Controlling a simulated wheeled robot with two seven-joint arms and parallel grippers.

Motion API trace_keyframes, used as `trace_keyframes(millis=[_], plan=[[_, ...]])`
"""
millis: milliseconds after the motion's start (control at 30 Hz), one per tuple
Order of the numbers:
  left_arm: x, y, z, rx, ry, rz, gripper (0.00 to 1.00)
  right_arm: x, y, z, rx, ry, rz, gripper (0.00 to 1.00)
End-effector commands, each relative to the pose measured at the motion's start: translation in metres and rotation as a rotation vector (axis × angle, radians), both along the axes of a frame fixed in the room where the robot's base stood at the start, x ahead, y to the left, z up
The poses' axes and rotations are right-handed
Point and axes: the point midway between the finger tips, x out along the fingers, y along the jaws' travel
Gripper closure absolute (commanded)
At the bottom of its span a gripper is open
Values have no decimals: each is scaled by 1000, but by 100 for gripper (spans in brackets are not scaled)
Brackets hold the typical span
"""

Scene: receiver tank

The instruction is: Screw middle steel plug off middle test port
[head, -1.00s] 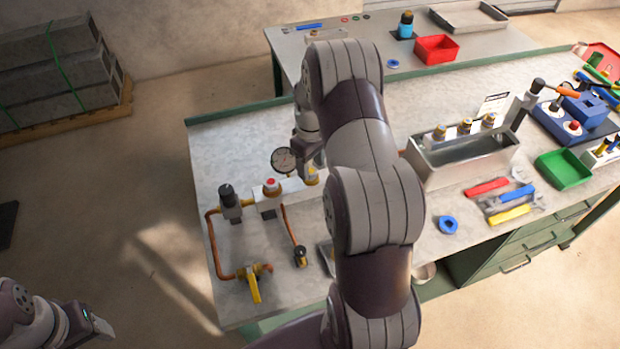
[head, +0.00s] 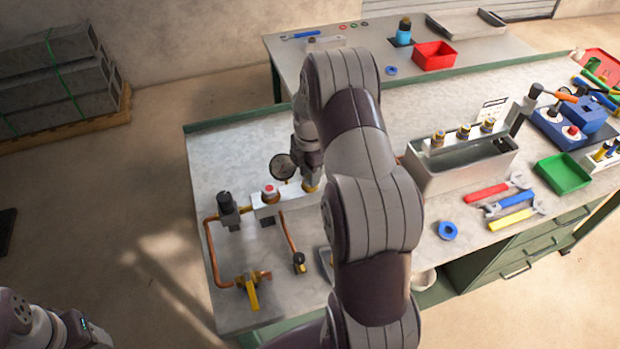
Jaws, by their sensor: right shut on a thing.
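My right gripper (head: 309,176) points down at the right end of a white valve block (head: 270,205). It is shut on a brass fitting (head: 310,186) there; my own arm and jaws hide much of it. Part of my left arm shows at the lower left, its fingertips out of view.
Copper pipes and a yellow-handled valve (head: 252,291) lie in front. Wrenches, a blue ring (head: 447,229) and a green tray (head: 563,174) are right of my arm. The bench's back left is clear.

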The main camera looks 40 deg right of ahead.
Motion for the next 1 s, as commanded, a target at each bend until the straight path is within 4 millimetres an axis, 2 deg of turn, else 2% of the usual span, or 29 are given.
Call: trace_keyframes(millis=[33,100,300,333,400,667,767,1000], plan=[[0,0,0,0,0,0,43,1,0,1,-1,-2,151,100],[0,0,0,0,0,0,43,1,0,1,-1,-2,300,100],[0,0,0,0,0,0,43,1,0,1,-1,-2,334,100],[0,0,0,0,0,0,43,1,0,1,-1,-2,334,63],[0,0,0,0,0,0,43,0,0,1,-1,-2,333,40],[0,0,0,0,0,0,43,0,0,1,0,0,321,40],[0,0,0,0,0,0,43,0,0,0,0,0,32,40],[0,0,0,0,0,0,43,0,0,0,0,0,-1158,40]])
